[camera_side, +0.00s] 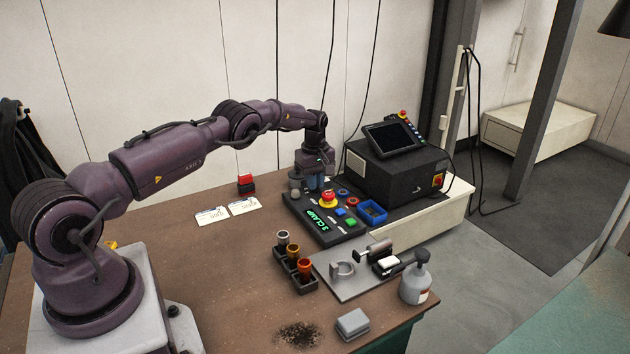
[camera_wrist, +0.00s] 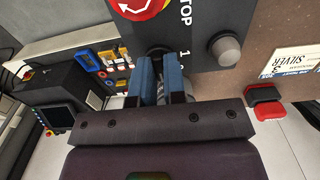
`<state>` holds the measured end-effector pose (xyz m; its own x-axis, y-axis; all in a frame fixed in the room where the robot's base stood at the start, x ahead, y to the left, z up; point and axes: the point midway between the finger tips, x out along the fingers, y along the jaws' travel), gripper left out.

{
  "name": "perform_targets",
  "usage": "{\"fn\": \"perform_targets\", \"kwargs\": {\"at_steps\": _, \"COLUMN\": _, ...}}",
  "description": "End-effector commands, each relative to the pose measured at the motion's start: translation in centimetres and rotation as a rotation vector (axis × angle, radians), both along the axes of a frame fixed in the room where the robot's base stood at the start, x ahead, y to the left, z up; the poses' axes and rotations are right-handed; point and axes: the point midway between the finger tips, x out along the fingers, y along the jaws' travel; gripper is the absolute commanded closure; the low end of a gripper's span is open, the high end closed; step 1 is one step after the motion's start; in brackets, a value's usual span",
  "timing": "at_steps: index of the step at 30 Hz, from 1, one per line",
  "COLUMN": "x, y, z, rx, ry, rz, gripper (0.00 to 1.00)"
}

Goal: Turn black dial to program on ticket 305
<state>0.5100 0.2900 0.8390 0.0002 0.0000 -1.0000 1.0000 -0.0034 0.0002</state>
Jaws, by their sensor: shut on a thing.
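My gripper (camera_side: 315,184) points down at the back edge of the black control panel (camera_side: 336,231). Its blue fingers (camera_wrist: 158,62) are shut on the black dial (camera_wrist: 157,50), which is mostly hidden between them. Its pointer cannot be seen. A "1" shows beside the fingers in the wrist view. The panel's green display (camera_side: 327,222) appears to read "3:CLAMP". Two white tickets lie left of the panel, a left one (camera_side: 212,216) and a right one (camera_side: 244,206). In the wrist view one ticket (camera_wrist: 297,59) shows "3" and "SILVER"; I cannot tell its number surely.
A red stop button (camera_side: 328,199) and a grey knob (camera_wrist: 227,48) flank the dial. A red-and-black block (camera_side: 245,184) stands behind the tickets.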

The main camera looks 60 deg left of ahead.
Motion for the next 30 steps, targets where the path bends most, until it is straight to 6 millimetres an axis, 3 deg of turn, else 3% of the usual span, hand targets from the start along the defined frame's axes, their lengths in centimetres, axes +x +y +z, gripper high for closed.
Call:
{"fn": "perform_targets", "kwargs": {"at_steps": 13, "x": 0.0, "y": 0.0, "z": 0.1, "rx": 0.0, "ry": 0.001, "rz": -0.014, "gripper": 1.0}}
{"fn": "perform_targets", "kwargs": {"at_steps": 14, "x": 0.0, "y": 0.0, "z": 0.1, "rx": 0.0, "ry": 0.001, "rz": -0.014, "gripper": 0.86}}
{"fn": "perform_targets", "kwargs": {"at_steps": 17, "x": 0.0, "y": 0.0, "z": 0.1, "rx": 0.0, "ry": 0.001, "rz": -0.013, "gripper": 0.63}}
{"fn": "perform_targets", "kwargs": {"at_steps": 26, "x": 0.0, "y": 0.0, "z": 0.2, "rx": 0.0, "ry": 0.0, "rz": -0.012, "gripper": 0.63}}
{"fn": "perform_targets", "kwargs": {"at_steps": 30, "x": 0.1, "y": 0.0, "z": 1.4, "rx": 0.001, "ry": -0.002, "rz": -0.012, "gripper": 0.63}}
